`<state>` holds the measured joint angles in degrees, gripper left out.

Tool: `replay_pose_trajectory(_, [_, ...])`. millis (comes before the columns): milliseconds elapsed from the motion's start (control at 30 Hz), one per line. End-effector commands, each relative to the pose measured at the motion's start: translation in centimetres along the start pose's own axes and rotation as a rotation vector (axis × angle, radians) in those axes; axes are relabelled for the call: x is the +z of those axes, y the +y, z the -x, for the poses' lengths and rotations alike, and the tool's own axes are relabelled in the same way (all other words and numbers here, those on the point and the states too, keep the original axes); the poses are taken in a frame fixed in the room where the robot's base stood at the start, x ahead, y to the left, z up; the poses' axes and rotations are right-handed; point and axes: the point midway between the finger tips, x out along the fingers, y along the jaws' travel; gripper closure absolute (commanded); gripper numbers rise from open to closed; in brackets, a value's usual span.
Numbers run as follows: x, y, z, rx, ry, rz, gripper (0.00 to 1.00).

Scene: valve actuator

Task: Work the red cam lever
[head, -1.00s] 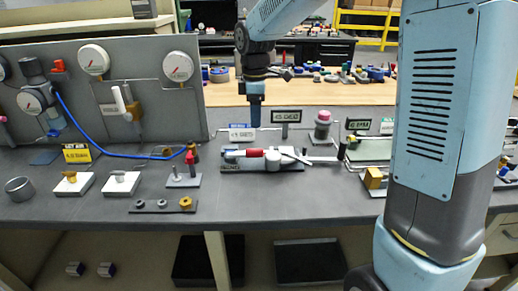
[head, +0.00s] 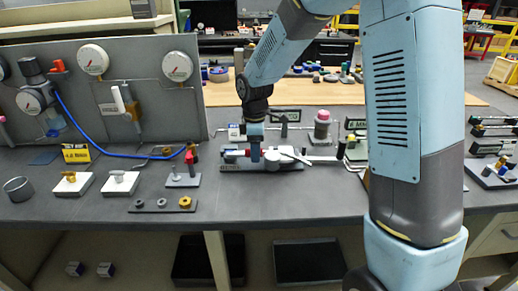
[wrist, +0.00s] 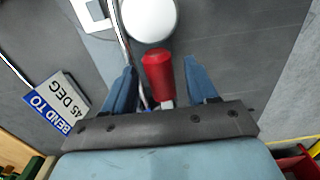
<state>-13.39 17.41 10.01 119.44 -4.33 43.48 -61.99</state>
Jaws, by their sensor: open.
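The red cam lever (wrist: 158,75) shows in the wrist view as a short red cylinder beside a white round part (wrist: 150,18). My gripper (wrist: 158,82) is open, with one blue finger on each side of the red piece. Gaps show on both sides, and the fingers do not look closed on it. In the head view my gripper (head: 255,153) points down over the grey and white fixture (head: 284,163) on the bench and hides most of the red part. I cannot tell the exact height of the fingertips from these views.
A metal rod (wrist: 122,35) runs close by the left finger. A "BEND TO 45 DEG" sign (wrist: 57,103) stands to the left. In the head view, a gauge panel (head: 150,95) and a small red-topped valve (head: 188,165) are at left. The bench front (head: 270,205) is clear.

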Motion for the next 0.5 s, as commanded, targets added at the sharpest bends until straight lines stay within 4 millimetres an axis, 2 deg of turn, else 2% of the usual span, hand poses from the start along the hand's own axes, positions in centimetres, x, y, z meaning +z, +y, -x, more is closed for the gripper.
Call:
replay_pose_trajectory(167, [0.04, 0.01, 0.01, 0.000, 0.000, -0.001, 0.43])
replay_pose_trajectory(500, [0.08, 0.03, 0.03, 0.000, 0.000, -0.001, 0.74])
